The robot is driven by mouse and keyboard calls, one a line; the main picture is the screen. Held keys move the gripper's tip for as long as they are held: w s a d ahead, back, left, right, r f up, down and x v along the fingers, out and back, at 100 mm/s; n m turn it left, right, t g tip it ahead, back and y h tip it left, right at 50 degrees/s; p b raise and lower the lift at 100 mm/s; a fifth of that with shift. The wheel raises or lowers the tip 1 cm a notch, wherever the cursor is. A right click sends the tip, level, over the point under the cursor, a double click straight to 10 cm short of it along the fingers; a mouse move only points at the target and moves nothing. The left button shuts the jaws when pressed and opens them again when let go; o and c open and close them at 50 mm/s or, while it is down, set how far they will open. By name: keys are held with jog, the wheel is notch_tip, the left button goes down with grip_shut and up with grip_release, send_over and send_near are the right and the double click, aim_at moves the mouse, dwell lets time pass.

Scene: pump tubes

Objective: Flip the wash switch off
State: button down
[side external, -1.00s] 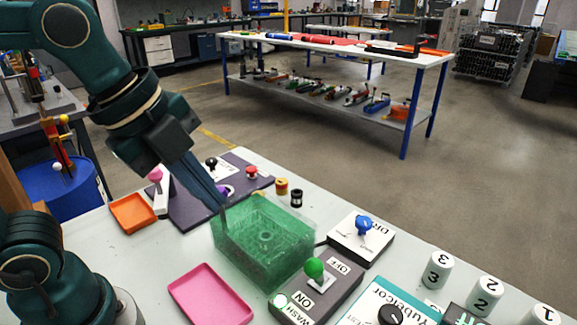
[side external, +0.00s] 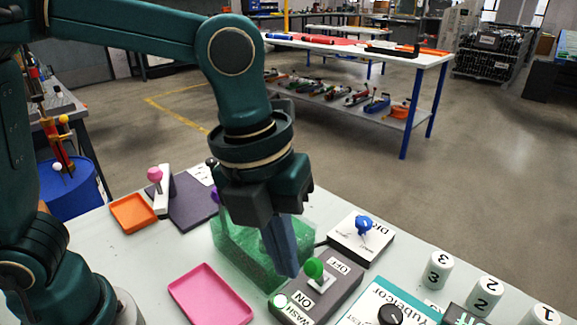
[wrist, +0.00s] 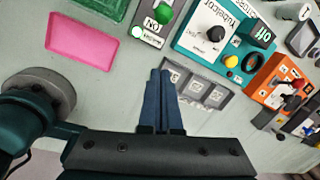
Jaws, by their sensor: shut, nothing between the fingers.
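The wash switch is a dark grey box (side external: 345,284) with ON, OFF and WASH labels and a green ball-topped lever (side external: 314,268). In the side view the lever tilts toward the ON end. A small round light (side external: 280,300) by the WASH label glows pale green. My gripper (side external: 290,273) is shut and empty, pointing down just left of the green knob in the side view, apparently apart from it. In the wrist view the shut fingers (wrist: 161,72) are below the green knob (wrist: 166,12), with a gap. The box's far end is cut off there.
A translucent green bin (side external: 240,255) stands behind my fingers. A white box with a blue knob (side external: 363,225) sits behind the switch. A teal box with a black dial (side external: 390,314) is to its right, a pink tray (side external: 210,294) to its left. White numbered cylinders (side external: 438,270) stand farther right.

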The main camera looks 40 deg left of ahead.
aim_at(318, 272)
jog(key=shift+f, duration=0.1)
jog(key=f, duration=0.6)
jog(key=w+d+f, duration=0.1)
jog(key=f, duration=0.3)
jog(key=shift+d, duration=0.1)
jog(key=w, duration=0.1)
jog(key=w+a+r, duration=0.1)
jog(key=w, duration=0.1)
jog(key=shift+a+r, duration=0.15)
jog(key=shift+r, duration=0.1)
jog(key=shift+w+a+r, duration=0.15)
jog(key=shift+w, duration=0.1)
